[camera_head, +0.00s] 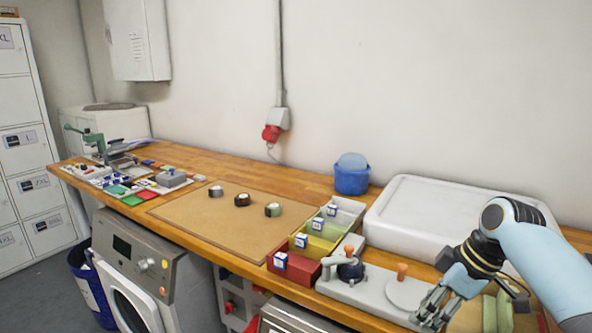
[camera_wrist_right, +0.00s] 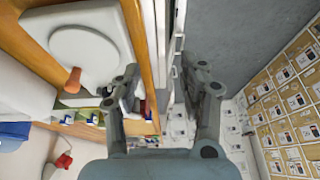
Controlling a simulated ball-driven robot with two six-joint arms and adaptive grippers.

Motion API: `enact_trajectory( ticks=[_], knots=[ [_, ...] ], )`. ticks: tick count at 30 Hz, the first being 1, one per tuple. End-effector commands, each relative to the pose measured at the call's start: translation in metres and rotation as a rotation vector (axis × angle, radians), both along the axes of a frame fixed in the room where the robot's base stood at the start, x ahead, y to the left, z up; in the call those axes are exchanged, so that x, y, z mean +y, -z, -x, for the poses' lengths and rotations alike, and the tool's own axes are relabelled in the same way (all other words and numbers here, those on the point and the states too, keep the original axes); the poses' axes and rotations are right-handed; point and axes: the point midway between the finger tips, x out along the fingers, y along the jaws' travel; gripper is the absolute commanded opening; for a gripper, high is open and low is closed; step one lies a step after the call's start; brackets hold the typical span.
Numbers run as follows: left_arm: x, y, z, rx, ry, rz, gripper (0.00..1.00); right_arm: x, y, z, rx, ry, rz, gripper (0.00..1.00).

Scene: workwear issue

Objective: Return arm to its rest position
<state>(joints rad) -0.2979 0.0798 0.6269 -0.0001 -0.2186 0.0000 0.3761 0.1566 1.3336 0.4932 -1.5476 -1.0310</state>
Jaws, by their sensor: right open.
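My right arm (camera_head: 535,250) comes in from the right in the head view. Its gripper (camera_head: 428,308) hangs near the front edge of the wooden counter, to the right of a grey device with an orange-knobbed round plate. In the right wrist view the gripper (camera_wrist_right: 165,100) is open, its two fingers apart with nothing between them. That view looks past the counter edge toward the grey floor. My left gripper does not show.
The counter (camera_head: 320,185) holds a brown mat (camera_head: 225,228) with several small rolls, coloured bins (camera_head: 292,266), a blue tub (camera_head: 351,178) and a large white lidded box (camera_head: 440,215). Washing machines stand below. Stacked cardboard boxes (camera_wrist_right: 290,100) show in the wrist view.

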Motion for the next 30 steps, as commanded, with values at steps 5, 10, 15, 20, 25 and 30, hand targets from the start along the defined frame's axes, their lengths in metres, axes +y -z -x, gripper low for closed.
enact_trajectory(
  ticks=[5,10,15,20,25,30],
  knots=[
    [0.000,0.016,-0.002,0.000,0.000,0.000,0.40,0.002,0.039,0.022,0.049,0.000,-0.003,0.42],
    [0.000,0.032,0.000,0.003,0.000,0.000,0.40,0.003,0.087,0.053,0.120,0.003,-0.003,0.42],
    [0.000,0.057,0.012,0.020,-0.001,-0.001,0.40,0.001,0.158,0.098,0.211,0.024,0.011,0.42],
    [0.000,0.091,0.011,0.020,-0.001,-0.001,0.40,-0.005,0.259,0.166,0.320,0.105,0.049,0.42],
    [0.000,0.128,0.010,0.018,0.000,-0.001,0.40,-0.017,0.371,0.258,0.422,0.251,0.126,0.42],
    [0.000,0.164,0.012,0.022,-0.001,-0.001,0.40,-0.033,0.469,0.363,0.484,0.421,0.226,0.42]
  ],
)
